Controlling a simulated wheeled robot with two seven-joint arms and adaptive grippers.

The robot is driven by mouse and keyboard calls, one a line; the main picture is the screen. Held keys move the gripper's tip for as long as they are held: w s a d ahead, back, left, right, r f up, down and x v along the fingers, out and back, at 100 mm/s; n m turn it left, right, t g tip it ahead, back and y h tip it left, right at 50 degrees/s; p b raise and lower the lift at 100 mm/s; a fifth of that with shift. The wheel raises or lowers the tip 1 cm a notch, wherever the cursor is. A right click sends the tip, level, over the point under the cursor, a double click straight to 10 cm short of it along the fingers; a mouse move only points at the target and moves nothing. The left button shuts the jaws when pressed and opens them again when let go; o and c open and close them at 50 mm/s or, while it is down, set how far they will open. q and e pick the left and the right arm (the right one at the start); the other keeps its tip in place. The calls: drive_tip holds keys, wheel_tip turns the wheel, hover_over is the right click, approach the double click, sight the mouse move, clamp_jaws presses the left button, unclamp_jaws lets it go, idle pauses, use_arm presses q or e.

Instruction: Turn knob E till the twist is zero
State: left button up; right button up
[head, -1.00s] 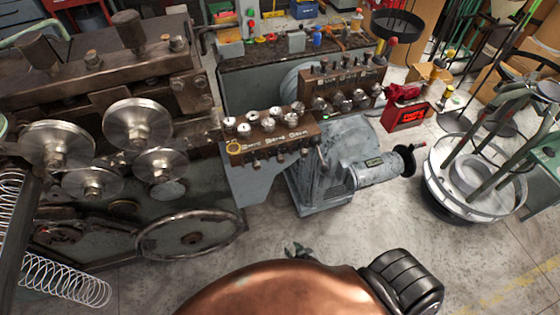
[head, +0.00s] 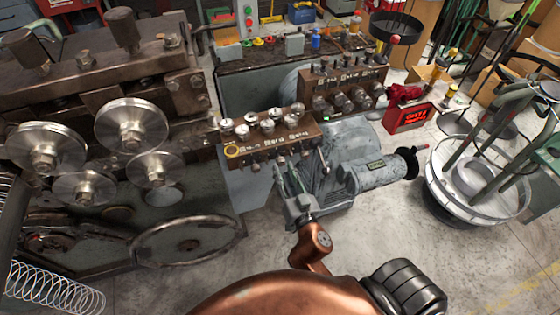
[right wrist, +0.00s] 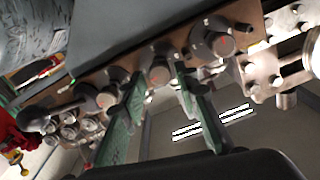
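The brown control panel (head: 232,162) carries rows of pale round knobs (head: 267,125) on top and small dark knobs along its front edge. Its lettering is too small to read, so I cannot tell which knob is E or the twist value. My right gripper (head: 291,181) is just below the panel's front edge, fingers pointing up at it. My left gripper is out of view.
A second knobbed panel (head: 345,88) stands behind. A grey motor with a dark handwheel (head: 409,161) lies right of my gripper. The coiler with metal rollers (head: 132,125) fills the left. A round wire stand (head: 480,203) is at right. Floor between is clear.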

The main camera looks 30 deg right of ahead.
sight(281, 165)
drive_tip(key=shift+x, duration=2.2)
clamp_jaws()
